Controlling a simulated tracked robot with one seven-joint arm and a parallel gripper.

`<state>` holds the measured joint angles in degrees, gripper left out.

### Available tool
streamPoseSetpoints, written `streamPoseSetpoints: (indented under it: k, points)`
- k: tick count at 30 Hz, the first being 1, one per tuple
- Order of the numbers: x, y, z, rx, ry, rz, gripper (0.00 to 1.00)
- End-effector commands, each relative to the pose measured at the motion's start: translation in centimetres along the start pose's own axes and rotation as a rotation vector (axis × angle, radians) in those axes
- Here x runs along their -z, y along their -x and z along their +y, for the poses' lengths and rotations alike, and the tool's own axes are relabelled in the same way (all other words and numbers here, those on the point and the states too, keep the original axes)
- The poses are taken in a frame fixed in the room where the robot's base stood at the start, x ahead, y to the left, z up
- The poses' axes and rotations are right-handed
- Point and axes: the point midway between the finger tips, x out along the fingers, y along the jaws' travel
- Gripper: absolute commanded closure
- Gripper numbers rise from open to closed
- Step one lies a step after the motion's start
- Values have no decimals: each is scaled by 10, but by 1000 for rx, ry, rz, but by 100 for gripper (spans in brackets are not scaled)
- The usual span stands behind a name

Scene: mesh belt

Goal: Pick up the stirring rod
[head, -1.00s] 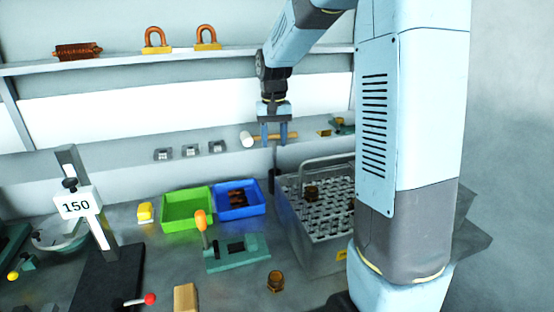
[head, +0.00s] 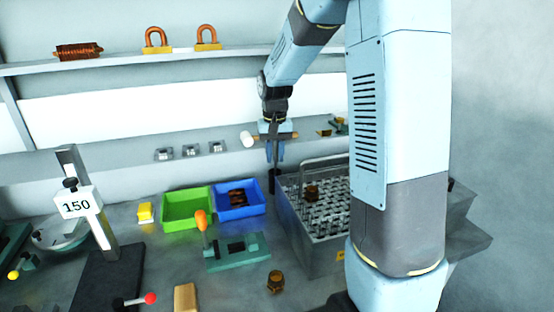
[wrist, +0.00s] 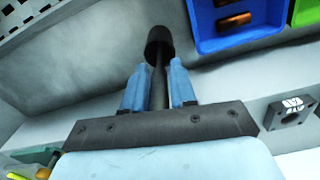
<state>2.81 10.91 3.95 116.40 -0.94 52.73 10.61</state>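The stirring rod is a thin dark rod (wrist: 158,88), seen in the wrist view running between my gripper's fingers. Its far end meets a black cylinder (wrist: 159,45); I cannot tell whether that is a holder or part of the rod. In the head view the black cylinder (head: 272,181) is beside the wire-handled basket's left corner. My gripper (wrist: 158,70) has its two blue fingers apart, one on each side of the rod, with a gap visible on both sides. In the head view my gripper (head: 274,157) points down above the cylinder.
A metal basket (head: 322,252) stands to the right. Blue (head: 240,211) and green (head: 187,216) trays lie to the left. A teal fixture with an orange knob (head: 238,252) is in front.

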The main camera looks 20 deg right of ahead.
Motion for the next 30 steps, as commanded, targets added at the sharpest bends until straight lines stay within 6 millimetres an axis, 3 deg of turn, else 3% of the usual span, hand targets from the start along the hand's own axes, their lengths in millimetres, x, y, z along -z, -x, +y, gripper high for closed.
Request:
streamPoseSetpoints:
  k: [8,20,23,30]
  points:
    - [0,0,0,0,0,0,100]
    - [0,3,0,0,-1,1,100]
    - [1,12,0,1,-1,4,100]
    - [1,55,0,1,0,5,100]
